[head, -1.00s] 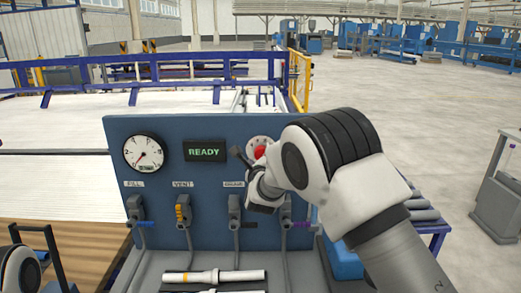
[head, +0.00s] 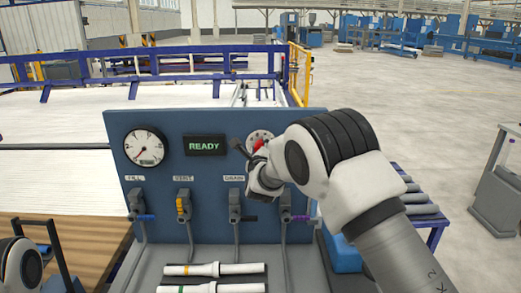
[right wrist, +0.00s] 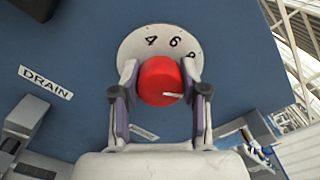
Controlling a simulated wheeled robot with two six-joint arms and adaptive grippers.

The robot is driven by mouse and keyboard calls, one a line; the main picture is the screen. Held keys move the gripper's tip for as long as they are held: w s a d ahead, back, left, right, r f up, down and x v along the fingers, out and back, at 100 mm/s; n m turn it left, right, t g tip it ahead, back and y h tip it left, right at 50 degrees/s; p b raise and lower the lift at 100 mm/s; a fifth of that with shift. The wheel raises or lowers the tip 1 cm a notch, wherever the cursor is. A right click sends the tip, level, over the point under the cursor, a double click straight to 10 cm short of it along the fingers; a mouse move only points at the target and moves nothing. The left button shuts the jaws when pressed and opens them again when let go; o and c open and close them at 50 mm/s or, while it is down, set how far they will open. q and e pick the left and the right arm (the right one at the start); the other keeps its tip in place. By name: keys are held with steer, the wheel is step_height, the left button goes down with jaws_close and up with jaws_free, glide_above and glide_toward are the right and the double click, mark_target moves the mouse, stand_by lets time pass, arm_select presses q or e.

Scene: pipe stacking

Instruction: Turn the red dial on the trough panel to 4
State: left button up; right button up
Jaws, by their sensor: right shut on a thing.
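The red dial (right wrist: 157,78) sits on a round pale scale plate (right wrist: 137,44) on the blue trough panel (head: 221,228). In the head view the dial (head: 259,144) is mostly hidden by my right gripper (head: 255,150). In the right wrist view my right gripper (right wrist: 160,88) is shut on the dial, one finger on each side. The numbers 4, 6 and part of another show above the dial. A short white mark on the dial points toward the right in that view. My left gripper is not seen; only a left arm joint shows at lower left.
The panel also has a round gauge (head: 145,146), a READY display (head: 205,145) and a row of valves with pipes. The DRAIN label (right wrist: 45,82) is beside the dial. White pipes (head: 212,269) lie below the panel. Open floor is at right.

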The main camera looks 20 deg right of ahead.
steer(key=shift+f+n+b, duration=0.3)
steer(key=shift+n+b, duration=0.6)
steer(key=shift+b, duration=0.1)
steer(key=shift+f+n+b, duration=0.1)
steer(key=shift+n+b, duration=1)
steer(key=shift+n, duration=0.1)
steer(key=n+b, duration=0.1)
steer(key=n, duration=0.1)
steer(key=shift+a+n, duration=0.1)
steer(key=shift+n, duration=0.3)
steer(key=n+b, duration=0.1)
steer(key=n, duration=0.1)
steer(key=shift+n, duration=0.3)
steer(key=n, duration=0.2)
steer(key=shift+n+b, duration=0.35)
steer(key=shift+n, duration=0.05)
steer(key=n, duration=0.3)
steer(key=shift+n, duration=0.3)
steer(key=n, duration=0.3)
steer(key=shift+n+p, duration=0.3)
steer(key=shift+p, duration=0.1)
steer(key=shift+f+n+p, duration=0.15)
steer(key=shift+n+p, duration=0.3)
steer(key=shift+n, duration=1.55)
